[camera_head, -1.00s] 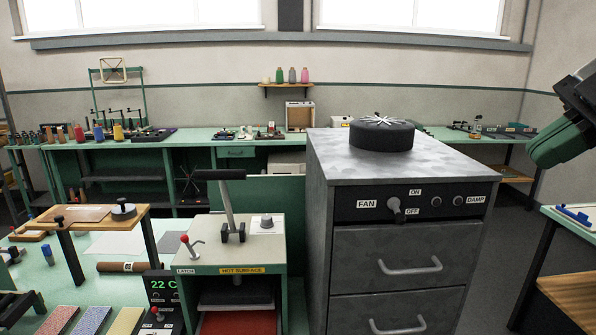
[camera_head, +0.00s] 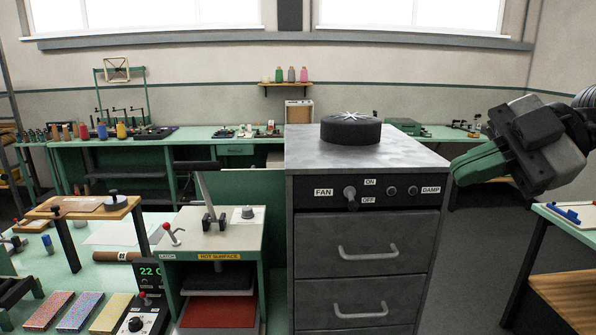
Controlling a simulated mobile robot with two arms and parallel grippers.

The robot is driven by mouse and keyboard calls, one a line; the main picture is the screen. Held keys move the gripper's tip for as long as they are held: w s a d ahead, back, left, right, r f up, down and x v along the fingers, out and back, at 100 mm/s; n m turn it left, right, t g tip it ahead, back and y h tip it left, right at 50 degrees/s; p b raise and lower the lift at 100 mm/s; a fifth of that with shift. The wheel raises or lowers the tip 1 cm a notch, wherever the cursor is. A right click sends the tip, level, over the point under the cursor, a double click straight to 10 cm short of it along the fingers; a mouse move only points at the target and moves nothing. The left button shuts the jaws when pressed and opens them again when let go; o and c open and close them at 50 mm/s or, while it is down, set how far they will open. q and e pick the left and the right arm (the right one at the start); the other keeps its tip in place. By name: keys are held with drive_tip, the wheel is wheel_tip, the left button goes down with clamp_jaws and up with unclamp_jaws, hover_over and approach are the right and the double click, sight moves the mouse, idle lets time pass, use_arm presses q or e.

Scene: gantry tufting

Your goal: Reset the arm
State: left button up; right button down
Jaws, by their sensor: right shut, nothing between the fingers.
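My right gripper (camera_head: 462,168) comes in from the right edge, with a dark body and green fingers. It is shut and empty, held in the air beside the grey cabinet's right side, pointing left. A small gap seems to separate it from the cabinet, though depth is hard to judge. My left gripper is out of view. The grey metal cabinet (camera_head: 362,232) has a panel with a fan knob (camera_head: 350,197) and two drawers. A black round fan unit (camera_head: 350,130) sits on its top.
A press (camera_head: 215,238) with a lever and hot-surface label stands left of the cabinet on a green bench. A table with a blue tool (camera_head: 570,214) stands at the right. A long green back bench (camera_head: 185,139) holds spools and tools. Open floor lies right of the cabinet.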

drive_tip(key=w+a+f+m+t+y, duration=0.4)
drive_tip(key=a+f+t+y, duration=0.25)
drive_tip(key=y, duration=0.45)
drive_tip(key=d+f+m+t+h, duration=0.4)
drive_tip(key=f+m+h, duration=0.65)
drive_tip(key=f, duration=0.25)
drive_tip(key=d+f+m+t+h, duration=0.4)
drive_tip(key=f+m+t+h, duration=0.1)
drive_tip(key=f+m+h, duration=0.6)
drive_tip(key=s+f+n+g+h, duration=0.25)
drive_tip(key=s+f+g, duration=1.15)
drive_tip(key=s+f, duration=0.8)
wheel_tip(320, 180, down, 26)
drive_tip(key=s+g+b, duration=0.2)
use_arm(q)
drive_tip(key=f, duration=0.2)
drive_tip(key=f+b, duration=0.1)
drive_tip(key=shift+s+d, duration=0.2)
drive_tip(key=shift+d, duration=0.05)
use_arm(e)
drive_tip(key=s+d+f, duration=0.3)
drive_tip(key=s+f, duration=1.3)
drive_tip(key=f, duration=0.1)
drive_tip(key=shift+n+g+y, duration=0.3)
drive_tip(key=shift+n+g, duration=0.05)
drive_tip(key=shift+n, duration=0.05)
